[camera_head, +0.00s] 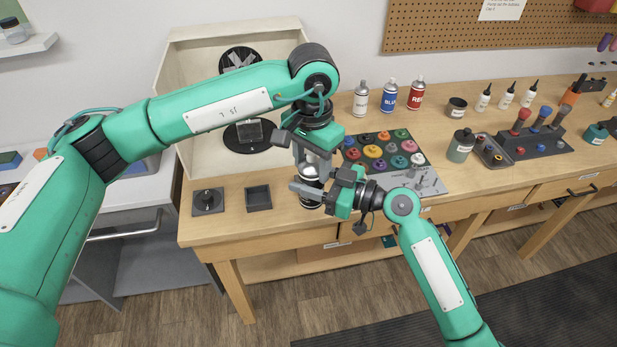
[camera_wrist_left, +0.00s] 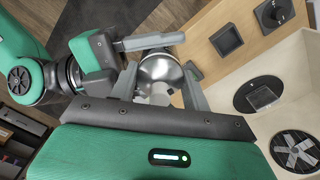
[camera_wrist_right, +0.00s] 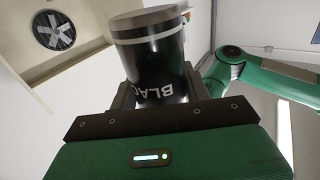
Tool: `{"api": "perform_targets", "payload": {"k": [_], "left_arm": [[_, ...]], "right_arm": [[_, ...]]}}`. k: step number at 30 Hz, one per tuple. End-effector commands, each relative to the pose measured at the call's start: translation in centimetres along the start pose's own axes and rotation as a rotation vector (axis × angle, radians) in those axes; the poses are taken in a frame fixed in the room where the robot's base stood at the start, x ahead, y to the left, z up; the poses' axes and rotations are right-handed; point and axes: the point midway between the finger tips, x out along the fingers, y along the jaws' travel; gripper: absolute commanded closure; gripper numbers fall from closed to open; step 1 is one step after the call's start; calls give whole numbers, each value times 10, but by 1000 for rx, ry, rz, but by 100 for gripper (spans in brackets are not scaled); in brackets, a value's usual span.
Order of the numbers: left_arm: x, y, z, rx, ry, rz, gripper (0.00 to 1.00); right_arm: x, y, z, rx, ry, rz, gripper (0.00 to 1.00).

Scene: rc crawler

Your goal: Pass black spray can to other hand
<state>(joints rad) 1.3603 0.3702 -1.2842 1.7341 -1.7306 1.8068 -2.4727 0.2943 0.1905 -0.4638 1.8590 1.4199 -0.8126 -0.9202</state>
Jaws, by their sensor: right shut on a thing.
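The black spray can (camera_head: 312,188) is upright above the bench's front edge, mostly hidden by my grippers in the head view. My right gripper (camera_head: 318,192) is shut on its body from the right. In the right wrist view the can (camera_wrist_right: 155,60) shows its dark side and part of the word BLACK between the fingers. My left gripper (camera_head: 309,160) is above, pointing down over the can's top. In the left wrist view the can's silver top (camera_wrist_left: 160,70) lies between the left fingers (camera_wrist_left: 162,85), which are spread apart; contact is unclear.
A spray booth (camera_head: 185,75) with a turntable stands behind. Grey, blue and red spray cans (camera_head: 389,96) stand at the back. A paint-pot tray (camera_head: 385,150) is close right of the grippers.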

Motion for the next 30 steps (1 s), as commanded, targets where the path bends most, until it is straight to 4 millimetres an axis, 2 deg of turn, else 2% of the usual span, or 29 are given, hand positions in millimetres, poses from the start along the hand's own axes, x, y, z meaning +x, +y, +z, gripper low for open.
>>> {"api": "perform_targets", "payload": {"k": [1, 3, 4, 12, 16, 30], "left_arm": [[-1, -2, -2, -6, 6, -3, 44], [-1, -2, -2, -6, 6, -3, 31], [-1, -2, -2, -6, 5, -3, 27], [-1, -1, -1, -4, 4, -2, 27], [-10, -1, -2, -3, 6, -2, 27], [-101, -2, -1, -6, 7, -4, 27]], "right_arm": [[1, -4, -1, 0, 2, -10, 79], [1, -4, -1, 0, 2, -9, 79], [1, -4, -1, 0, 2, -9, 79], [1, -3, -1, 0, 2, -7, 79], [1, -3, -1, 0, 2, -7, 79], [1, -3, -1, 0, 2, -6, 79]]}}
